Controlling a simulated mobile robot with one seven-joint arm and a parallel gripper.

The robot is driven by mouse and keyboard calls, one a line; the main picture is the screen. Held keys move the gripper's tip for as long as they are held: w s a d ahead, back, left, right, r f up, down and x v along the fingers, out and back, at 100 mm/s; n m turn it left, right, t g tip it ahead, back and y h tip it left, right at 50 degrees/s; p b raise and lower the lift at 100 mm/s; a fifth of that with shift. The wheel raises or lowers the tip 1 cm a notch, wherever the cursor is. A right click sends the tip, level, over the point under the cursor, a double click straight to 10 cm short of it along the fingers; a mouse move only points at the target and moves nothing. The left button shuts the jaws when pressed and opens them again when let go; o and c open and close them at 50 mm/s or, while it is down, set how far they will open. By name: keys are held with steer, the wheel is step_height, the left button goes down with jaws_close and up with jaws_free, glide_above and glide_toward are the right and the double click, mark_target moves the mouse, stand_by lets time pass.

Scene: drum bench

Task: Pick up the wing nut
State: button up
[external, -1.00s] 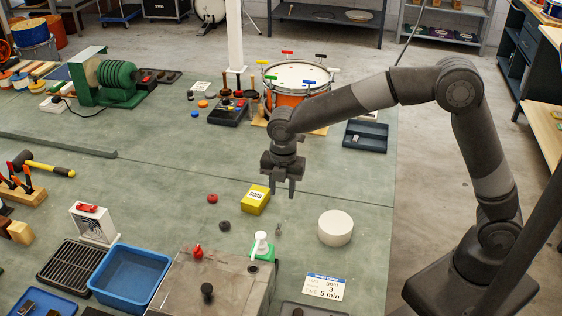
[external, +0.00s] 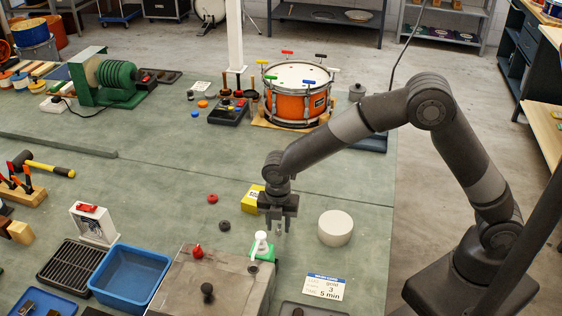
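A small grey metal piece (external: 278,231), which looks like the wing nut, stands on the green bench top between the white-topped green bottle and the white round block. It is tiny here, and my gripper partly covers it. My gripper (external: 278,226) points straight down over it with its two fingers apart, one to each side in the picture. I cannot tell whether the fingertips are level with the piece or still above it, and I see no contact.
The green bottle with a white top (external: 262,246) is close at the left, and the white round block (external: 335,228) is at the right. The yellow box (external: 252,199) is behind. A grey metal block (external: 215,285) and a blue bin (external: 131,275) are in front.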

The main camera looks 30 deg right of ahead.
steer(key=shift+f, duration=0.25)
steer(key=shift+c, duration=0.4)
jaws_close()
steer(key=shift+r, duration=0.15)
